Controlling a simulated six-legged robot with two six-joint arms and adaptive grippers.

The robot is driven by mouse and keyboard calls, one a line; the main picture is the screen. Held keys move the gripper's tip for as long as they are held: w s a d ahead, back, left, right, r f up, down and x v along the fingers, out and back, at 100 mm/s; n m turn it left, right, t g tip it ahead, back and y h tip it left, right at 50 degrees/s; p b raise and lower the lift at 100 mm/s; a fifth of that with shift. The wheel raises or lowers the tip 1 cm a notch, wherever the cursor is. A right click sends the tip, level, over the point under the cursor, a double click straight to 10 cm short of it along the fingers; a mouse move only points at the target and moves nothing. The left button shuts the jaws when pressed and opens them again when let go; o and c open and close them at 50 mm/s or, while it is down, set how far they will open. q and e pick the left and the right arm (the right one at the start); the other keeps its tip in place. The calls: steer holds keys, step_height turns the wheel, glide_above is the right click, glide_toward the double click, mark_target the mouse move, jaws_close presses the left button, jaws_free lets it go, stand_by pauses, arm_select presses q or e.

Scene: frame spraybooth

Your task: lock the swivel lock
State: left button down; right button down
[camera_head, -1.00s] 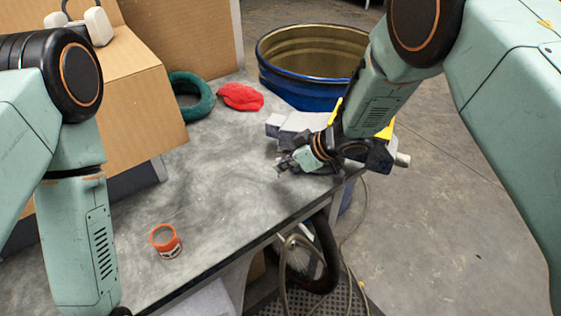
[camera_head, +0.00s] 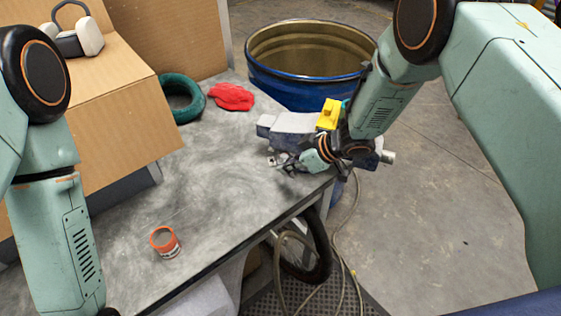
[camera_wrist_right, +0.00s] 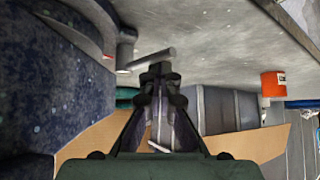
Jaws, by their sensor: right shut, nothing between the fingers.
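A blue-grey bench vise (camera_head: 293,122) sits at the table's right corner, partly hidden behind my right arm. Its speckled blue body (camera_wrist_right: 50,95) fills the left of the right wrist view. A grey lever (camera_wrist_right: 147,60), which looks like the swivel lock, sticks out from the vise there. My right gripper (camera_head: 281,162) is low beside the vise, above the table edge. In the wrist view its fingers (camera_wrist_right: 160,75) are together and empty, just below the lever; whether they touch it I cannot tell. My left arm shows at the left, but its gripper is out of view.
A yellow block (camera_head: 328,115) shows by the vise, next to my right forearm. An orange can (camera_head: 165,242), a red cloth (camera_head: 231,97) and a green ring (camera_head: 181,99) lie on the grey table. A blue drum (camera_head: 290,85) stands behind. The table's middle is clear.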

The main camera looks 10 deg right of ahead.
steer(key=shift+w+d, duration=0.1)
steer(key=shift+d, duration=0.5)
steer(key=shift+w+d+p, duration=0.15)
steer(key=shift+d+p, duration=0.2)
steer(key=shift+w+d, duration=0.1)
stand_by(0.4)
